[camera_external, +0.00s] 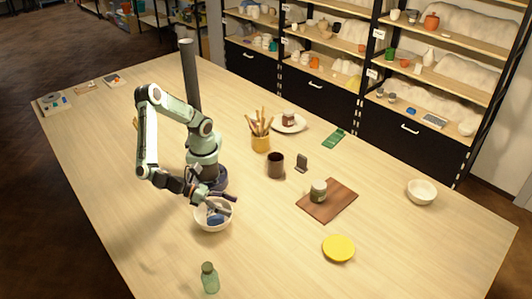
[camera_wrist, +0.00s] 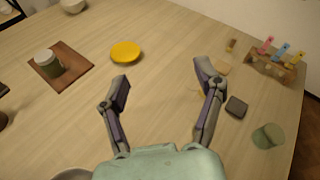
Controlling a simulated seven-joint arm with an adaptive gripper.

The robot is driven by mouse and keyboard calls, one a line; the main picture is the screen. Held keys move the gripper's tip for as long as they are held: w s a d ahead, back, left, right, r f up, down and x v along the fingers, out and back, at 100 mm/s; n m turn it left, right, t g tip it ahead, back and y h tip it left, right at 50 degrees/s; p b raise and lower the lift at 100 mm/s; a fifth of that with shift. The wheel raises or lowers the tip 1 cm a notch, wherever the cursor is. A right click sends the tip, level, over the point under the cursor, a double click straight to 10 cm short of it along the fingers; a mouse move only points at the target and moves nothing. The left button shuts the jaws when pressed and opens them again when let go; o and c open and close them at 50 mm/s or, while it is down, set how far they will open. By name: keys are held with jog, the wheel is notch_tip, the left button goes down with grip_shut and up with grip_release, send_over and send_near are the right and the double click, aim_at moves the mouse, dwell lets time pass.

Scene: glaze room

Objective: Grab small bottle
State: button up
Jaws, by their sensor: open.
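A small green glass bottle (camera_external: 210,279) stands upright near the table's front edge in the external view. A squat greenish round object (camera_wrist: 268,136) lies at the lower right of the wrist view; I cannot tell if it is the same bottle. My gripper (camera_external: 226,203) is above the white bowl (camera_external: 213,226), apart from the bottle. In the wrist view my gripper (camera_wrist: 163,84) has its fingers spread wide with only bare table between them. A small dark jar with a pale lid (camera_external: 318,191) stands on a brown board (camera_external: 340,207).
The bowl beneath my gripper holds blue items. A yellow plate (camera_external: 339,248), dark mug (camera_external: 276,166) and brush pot (camera_external: 261,141) stand on the table (camera_external: 275,268). A rack with coloured pieces (camera_wrist: 273,66) and a dark block (camera_wrist: 236,107) show in the wrist view.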

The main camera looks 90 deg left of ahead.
jog(key=s+d+r+m+t+h, duration=0.1)
jog(key=s+d+m+h, duration=0.25)
jog(key=s, duration=0.35)
jog(key=s+d+r+m+t+h, duration=0.1)
jog(key=s+d+m+h, duration=0.15)
jog(key=s+m, duration=0.3)
jog(key=n, duration=0.1)
send_near(208, 269)
jog(key=w+f, duration=0.1)
jog(key=w, duration=0.2)
jog(key=shift+h, duration=0.3)
jog(key=x, duration=0.6)
jog(key=shift+w+d+f, duration=0.2)
jog(key=shift+d+f, duration=0.1)
jog(key=shift+d, duration=0.2)
grip_shut()
